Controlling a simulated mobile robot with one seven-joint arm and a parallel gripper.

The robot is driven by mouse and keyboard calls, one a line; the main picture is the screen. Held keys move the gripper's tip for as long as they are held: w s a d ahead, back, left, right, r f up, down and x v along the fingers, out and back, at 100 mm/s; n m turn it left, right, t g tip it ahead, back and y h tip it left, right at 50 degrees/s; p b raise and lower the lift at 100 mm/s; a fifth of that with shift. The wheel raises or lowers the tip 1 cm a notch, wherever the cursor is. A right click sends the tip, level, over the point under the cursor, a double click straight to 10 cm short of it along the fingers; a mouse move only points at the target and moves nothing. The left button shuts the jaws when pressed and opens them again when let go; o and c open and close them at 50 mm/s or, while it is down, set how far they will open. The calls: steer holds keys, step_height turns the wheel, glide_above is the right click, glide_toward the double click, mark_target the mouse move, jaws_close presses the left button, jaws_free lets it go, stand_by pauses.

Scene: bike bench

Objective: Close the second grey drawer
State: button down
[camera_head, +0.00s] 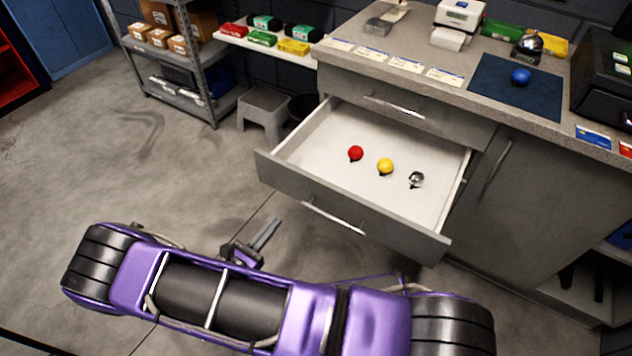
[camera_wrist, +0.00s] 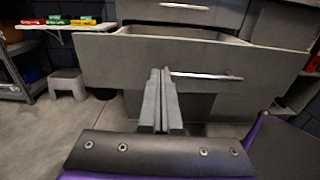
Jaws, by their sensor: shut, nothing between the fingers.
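The second grey drawer (camera_head: 350,215) is pulled far out of the grey cabinet, below a shut top drawer (camera_head: 385,100). Inside it lie a red ball-shaped item (camera_head: 355,153), a yellow one (camera_head: 385,166) and a silver one (camera_head: 416,179). The drawer front, with its bar handle (camera_head: 333,217), faces me; the front also fills the middle of the wrist view (camera_wrist: 205,75). My gripper (camera_head: 268,232) is shut and empty, in front of the drawer and left of its handle in the head view. In the wrist view the fingers (camera_wrist: 160,75) point at the front, just left of the handle; contact cannot be told.
The counter (camera_head: 450,95) above bears cards, a blue mat (camera_head: 515,85) with a blue ball-shaped item (camera_head: 520,76), and a dark machine at the right. A grey step stool (camera_head: 264,108) and a metal shelf stand back left. The floor at left is clear.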

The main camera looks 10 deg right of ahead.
mark_target(310, 183)
steer(key=x, duration=1.4)
steer(key=shift+d+f, duration=0.1)
